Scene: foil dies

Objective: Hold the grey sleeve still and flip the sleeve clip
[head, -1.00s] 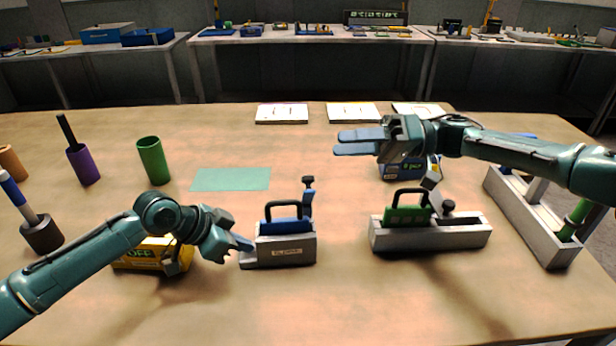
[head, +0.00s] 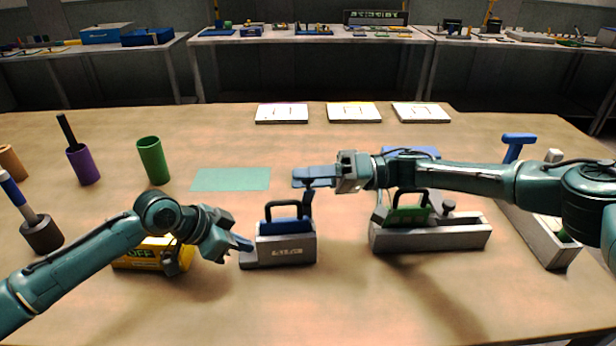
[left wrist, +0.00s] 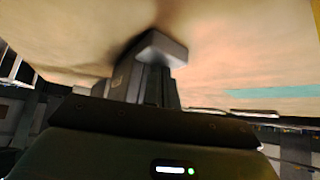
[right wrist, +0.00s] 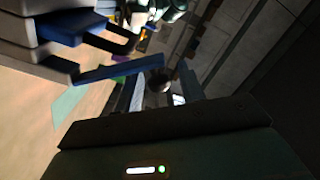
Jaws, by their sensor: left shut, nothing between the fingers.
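The grey sleeve (head: 288,256) is a labelled grey block at the table's middle, with a blue insert and dark handle on top. The sleeve clip (head: 306,202) appears to be the upright blue lever with a dark knob at its right end. My left gripper (head: 248,245) is shut and empty at the sleeve's low left end; contact is unclear. In the left wrist view its fingers point at a grey block end (left wrist: 162,46). My right gripper (head: 296,178) is at the lever's top, fingers pointing left. In the right wrist view its fingers are apart, with a dark round knob (right wrist: 158,80) between or beyond them.
A second grey housing (head: 440,240) with a green insert stands right, under my right arm. A long grey tray (head: 540,245) is further right. A yellow box (head: 150,256) sits behind my left arm. A green cup (head: 153,160) and teal mat (head: 231,179) lie back left.

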